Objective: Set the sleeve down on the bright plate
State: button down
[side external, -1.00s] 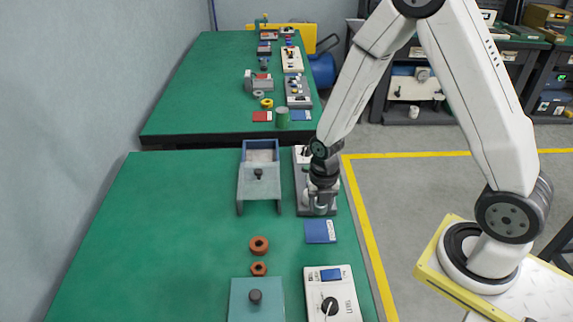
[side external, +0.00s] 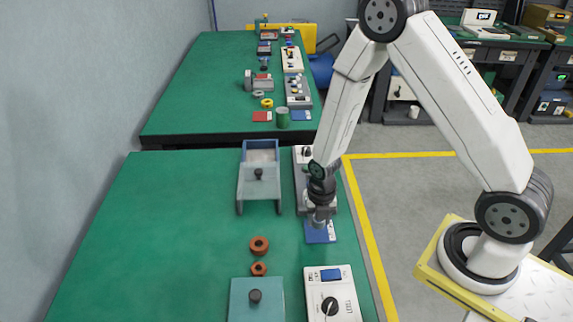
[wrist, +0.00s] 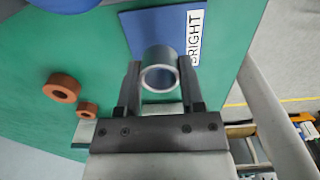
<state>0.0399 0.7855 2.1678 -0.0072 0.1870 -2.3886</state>
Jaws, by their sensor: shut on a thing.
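My gripper (wrist: 160,82) is shut on a grey metal sleeve (wrist: 160,58), a short open tube held between the two fingers. In the side view my gripper (side external: 319,221) points down at the blue plate (side external: 310,236) and partly hides it. In the wrist view the plate (wrist: 145,30) carries a white label reading BRIGHT, and the sleeve overlaps the plate's near edge. I cannot tell whether the sleeve touches the plate or hangs just above it.
A grey device (side external: 301,190) stands just behind the plate, and a white meter with a dial (side external: 333,295) in front. Two orange-brown rings (side external: 259,245) lie to the left. A blue-grey tray (side external: 259,185) stands behind them. The left of the green table is clear.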

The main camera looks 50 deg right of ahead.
jog(key=shift+f, duration=1.05)
jog(key=shift+f, duration=0.1)
jog(key=shift+c, duration=1)
grip_release()
notch_tip(320, 180, up, 12)
jog(key=shift+r, duration=0.2)
